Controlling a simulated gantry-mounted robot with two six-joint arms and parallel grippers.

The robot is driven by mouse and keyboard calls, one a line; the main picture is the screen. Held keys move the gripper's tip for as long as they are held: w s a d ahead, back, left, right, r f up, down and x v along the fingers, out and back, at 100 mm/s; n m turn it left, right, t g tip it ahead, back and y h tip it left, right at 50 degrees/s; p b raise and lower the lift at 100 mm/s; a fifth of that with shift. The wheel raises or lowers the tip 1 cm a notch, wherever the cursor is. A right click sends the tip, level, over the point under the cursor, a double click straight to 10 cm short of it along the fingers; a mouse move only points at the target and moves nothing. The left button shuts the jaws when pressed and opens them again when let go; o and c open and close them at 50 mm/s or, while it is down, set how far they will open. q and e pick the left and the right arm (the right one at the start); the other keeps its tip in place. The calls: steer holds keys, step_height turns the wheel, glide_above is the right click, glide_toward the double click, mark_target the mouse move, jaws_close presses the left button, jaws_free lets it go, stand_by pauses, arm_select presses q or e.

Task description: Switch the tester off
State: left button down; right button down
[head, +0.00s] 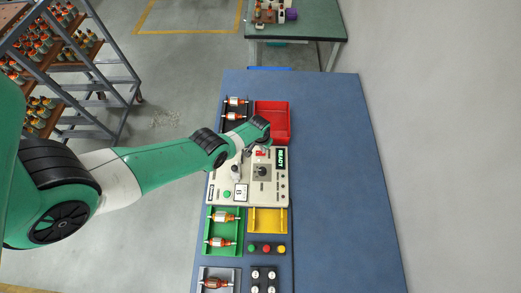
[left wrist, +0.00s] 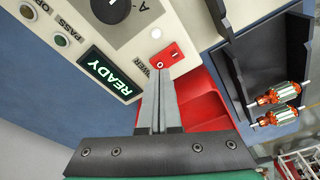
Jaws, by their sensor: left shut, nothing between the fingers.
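The tester (head: 279,192) is a beige panel on the blue bench, with a dark knob, buttons and a lit green READY display (head: 281,158). The display also shows in the left wrist view (left wrist: 112,75). The red rocker switch (left wrist: 167,56), beside the word POWER, is near the panel's edge; it is small in the head view (head: 260,153). My left gripper (left wrist: 160,78) is shut and empty, its fingertips close to the switch's lower end. I cannot tell whether they touch. My right gripper is in neither view.
A red bin (head: 285,122) and a dark tray with armatures (left wrist: 245,65) adjoin the tester's far side. A green tray (head: 222,249) with armatures and a yellow bin (head: 268,226) lie on the near side. The bench's right part (head: 335,180) is clear.

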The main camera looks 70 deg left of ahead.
arm_select(q)
steer(key=shift+f+b, duration=0.9)
stand_by(0.8)
steer(key=shift+r, duration=0.1)
step_height(320, 180, up, 7)
steer(key=p, duration=0.7)
stand_by(0.3)
